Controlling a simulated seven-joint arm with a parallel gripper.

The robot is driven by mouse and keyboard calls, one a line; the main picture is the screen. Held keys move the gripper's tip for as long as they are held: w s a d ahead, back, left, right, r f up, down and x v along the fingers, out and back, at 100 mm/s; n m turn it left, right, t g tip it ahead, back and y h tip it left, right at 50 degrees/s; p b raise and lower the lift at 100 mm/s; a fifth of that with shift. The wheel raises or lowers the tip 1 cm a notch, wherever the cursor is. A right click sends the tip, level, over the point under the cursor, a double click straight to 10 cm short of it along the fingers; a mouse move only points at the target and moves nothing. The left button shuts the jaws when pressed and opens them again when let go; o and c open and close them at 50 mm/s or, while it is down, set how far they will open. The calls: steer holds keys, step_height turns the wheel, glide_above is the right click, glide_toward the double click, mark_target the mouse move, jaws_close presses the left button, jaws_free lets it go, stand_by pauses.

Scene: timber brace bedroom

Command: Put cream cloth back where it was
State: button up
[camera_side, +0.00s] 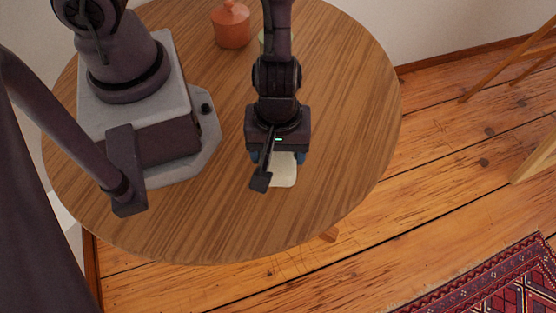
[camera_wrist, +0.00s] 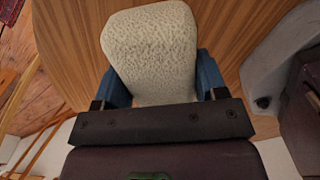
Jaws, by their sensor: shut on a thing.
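The cream cloth (camera_side: 284,172) is a thick, folded-looking pad with a pebbled texture. It shows large in the wrist view (camera_wrist: 152,50). My gripper (camera_side: 279,158) points down over the round wooden table (camera_side: 345,130) and is shut on the cloth. In the wrist view its blue fingers (camera_wrist: 160,82) press on both sides of the cloth. The far end of the cloth sticks out past the fingers. I cannot tell whether the cloth touches the table or hangs just above it.
A terracotta lidded pot (camera_side: 231,26) stands at the back of the table. A pale green thing (camera_side: 261,40) is mostly hidden behind my arm. The table's right and front parts are clear. A red patterned rug (camera_side: 500,285) lies on the plank floor.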

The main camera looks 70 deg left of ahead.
mark_target(278, 164)
steer(key=shift+f, duration=2.1)
steer(key=shift+f, duration=0.1)
steer(key=o, duration=0.9)
steer(key=shift+r, duration=6.15)
